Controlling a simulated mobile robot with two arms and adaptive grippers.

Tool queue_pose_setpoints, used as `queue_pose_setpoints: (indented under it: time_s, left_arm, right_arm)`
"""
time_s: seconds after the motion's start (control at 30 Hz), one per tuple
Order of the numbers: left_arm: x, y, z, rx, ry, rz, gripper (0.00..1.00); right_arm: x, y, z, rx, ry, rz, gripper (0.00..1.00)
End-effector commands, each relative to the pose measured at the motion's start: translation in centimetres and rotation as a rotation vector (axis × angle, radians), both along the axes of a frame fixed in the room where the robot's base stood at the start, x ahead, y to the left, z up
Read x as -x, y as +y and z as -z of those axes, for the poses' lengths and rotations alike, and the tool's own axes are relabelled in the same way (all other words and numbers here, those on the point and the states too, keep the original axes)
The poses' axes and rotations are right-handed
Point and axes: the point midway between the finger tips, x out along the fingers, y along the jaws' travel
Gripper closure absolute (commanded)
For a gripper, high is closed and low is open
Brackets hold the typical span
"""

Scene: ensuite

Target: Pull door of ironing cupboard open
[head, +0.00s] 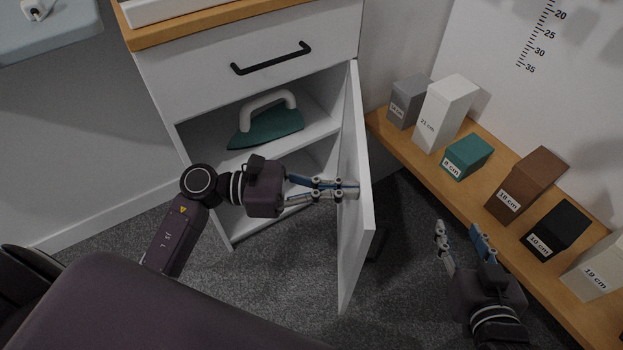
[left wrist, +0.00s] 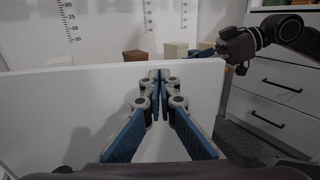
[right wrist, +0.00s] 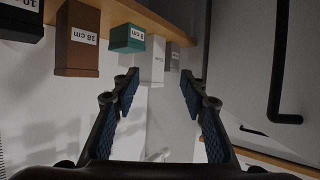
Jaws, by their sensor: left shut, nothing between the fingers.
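The white cupboard door (head: 355,230) stands swung well open, hinged at the cupboard's right side. Its inner face fills much of the left wrist view (left wrist: 60,115). My left gripper (head: 352,189) is shut and empty, with its fingertips against or very close to the door's inner face; exact contact is hard to tell. The left fingers also show in the left wrist view (left wrist: 154,78). My right gripper (head: 462,228) is open and empty, to the right of the door near the shelf. The open cupboard (head: 190,165) shows inner shelves.
A teal iron (head: 268,126) with a pale handle stands on the upper inner shelf. A closed drawer with a black handle (head: 271,58) is above. A wooden shelf (head: 412,152) with several labelled blocks runs along the right wall. Grey carpet (head: 290,265) lies free below.

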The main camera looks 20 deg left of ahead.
Motion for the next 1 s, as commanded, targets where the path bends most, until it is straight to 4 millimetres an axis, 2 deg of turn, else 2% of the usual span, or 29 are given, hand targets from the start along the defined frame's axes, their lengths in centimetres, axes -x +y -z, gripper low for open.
queue_pose_setpoints:
  time_s: [0.17, 0.27, 0.37, 0.5, 0.6, 0.93, 1.0]
  left_arm:
    - [-0.8, -3.2, -0.4, 0.004, 0.002, -0.091, 1.00]
    - [-1.4, -5.1, -0.4, 0.004, 0.002, -0.142, 1.00]
    - [-2.2, -6.9, -0.5, 0.004, 0.001, -0.193, 1.00]
    - [-3.5, -9.6, -0.5, 0.003, 0.001, -0.265, 1.00]
    - [-4.5, -11.4, -0.5, 0.003, 0.001, -0.316, 1.00]
    - [-8.5, -16.9, -0.4, 0.001, -0.002, -0.447, 1.00]
    - [-9.5, -18.1, -0.2, 0.000, -0.002, -0.445, 1.00]
  right_arm:
    - [2.6, -1.2, 3.4, 0.044, 0.191, 0.014, 0.60]
    - [5.0, -2.1, 5.6, 0.075, 0.325, 0.025, 0.60]
    - [8.1, -3.2, 7.7, 0.108, 0.480, 0.035, 0.60]
    - [13.5, -4.9, 10.0, 0.157, 0.713, 0.053, 0.60]
    - [17.2, -5.9, 10.7, 0.185, 0.857, 0.064, 0.60]
    - [16.9, -5.8, 8.9, 0.183, 0.849, 0.063, 0.60]
    - [16.6, -5.8, 10.2, 0.185, 0.857, 0.062, 0.60]
